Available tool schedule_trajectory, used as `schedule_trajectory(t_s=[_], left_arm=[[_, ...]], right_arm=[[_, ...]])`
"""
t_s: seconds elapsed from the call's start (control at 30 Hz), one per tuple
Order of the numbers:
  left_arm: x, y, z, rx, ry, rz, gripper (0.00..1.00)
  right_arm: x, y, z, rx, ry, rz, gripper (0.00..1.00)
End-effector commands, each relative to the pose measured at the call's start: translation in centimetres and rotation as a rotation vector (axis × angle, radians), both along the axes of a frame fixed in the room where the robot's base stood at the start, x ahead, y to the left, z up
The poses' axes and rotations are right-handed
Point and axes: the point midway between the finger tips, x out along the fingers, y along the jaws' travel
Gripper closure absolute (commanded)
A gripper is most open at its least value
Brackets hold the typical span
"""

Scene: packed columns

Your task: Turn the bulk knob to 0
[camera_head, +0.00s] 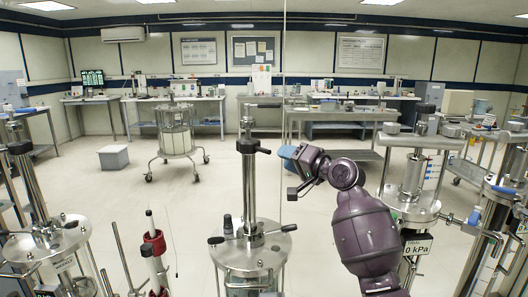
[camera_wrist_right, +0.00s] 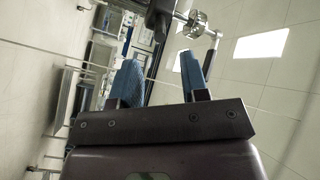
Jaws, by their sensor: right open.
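My right gripper (camera_head: 287,153) is in the middle of the head view, its blue fingertips pointing left.
The central column stands on a round metal lid (camera_head: 252,252) with black handles. A red and white stand (camera_head: 154,252) is left of it. Another column apparatus (camera_head: 411,190) with a kPa display (camera_head: 415,247) stands on the right. Open floor lies behind.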

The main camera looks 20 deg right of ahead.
Motion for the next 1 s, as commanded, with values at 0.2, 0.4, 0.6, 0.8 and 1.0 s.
schedule_trajectory(t_s=[0.2, 0.4, 0.6, 0.8, 1.0], left_arm=[[0.2, 0.0, -0.1, 0.0, -0.003, -0.002, 0.57], [0.3, -0.1, -0.4, 0.0, -0.002, -0.003, 0.57], [0.4, -0.1, -0.2, 0.0, -0.006, -0.003, 0.57], [0.4, -0.1, -0.2, 0.001, -0.007, -0.004, 0.57], [0.4, 0.0, -0.2, 0.001, -0.005, -0.004, 0.57]], right_arm=[[3.3, 2.0, 0.0, 0.0, 0.0, 0.001, 0.59], [6.0, 3.5, -0.1, 0.001, 0.001, 0.001, 0.59], [7.5, 4.2, -0.1, -0.001, 0.0, -0.001, 0.59], [7.9, 4.5, 0.0, -0.002, -0.001, -0.001, 0.59], [7.9, 4.5, 0.0, -0.002, -0.001, -0.001, 0.6]])
